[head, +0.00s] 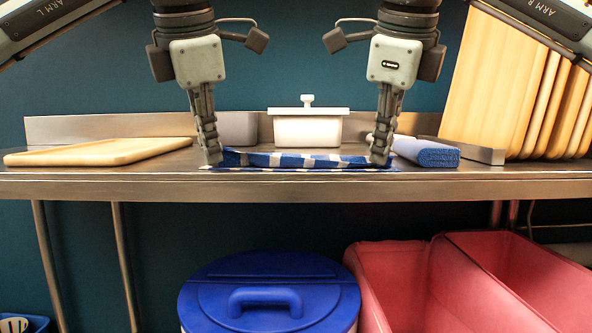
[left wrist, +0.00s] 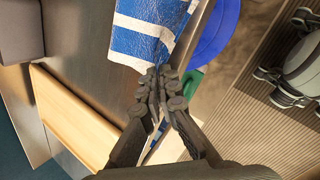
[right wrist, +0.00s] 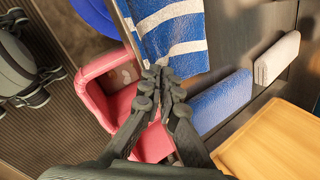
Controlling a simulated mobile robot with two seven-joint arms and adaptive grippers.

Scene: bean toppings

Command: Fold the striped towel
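The blue-and-white striped towel (head: 290,160) lies on the steel table near its front edge, spread between my two grippers. It also shows in the left wrist view (left wrist: 140,45) and the right wrist view (right wrist: 172,28). My left gripper (head: 214,160) points down at the towel's left end, its fingers closed together on the near corner (left wrist: 158,76). My right gripper (head: 379,160) points down at the right end, its fingers closed on the other near corner (right wrist: 160,76). The fingers hide the pinched cloth.
A folded blue cloth (head: 428,153) lies just right of the towel. A white lidded dish (head: 307,130) and a grey box (head: 238,128) stand behind. A wooden board (head: 95,153) lies left; upright boards (head: 500,80) stand right. A blue-lidded bin (head: 270,270) and red bins (head: 400,280) are below.

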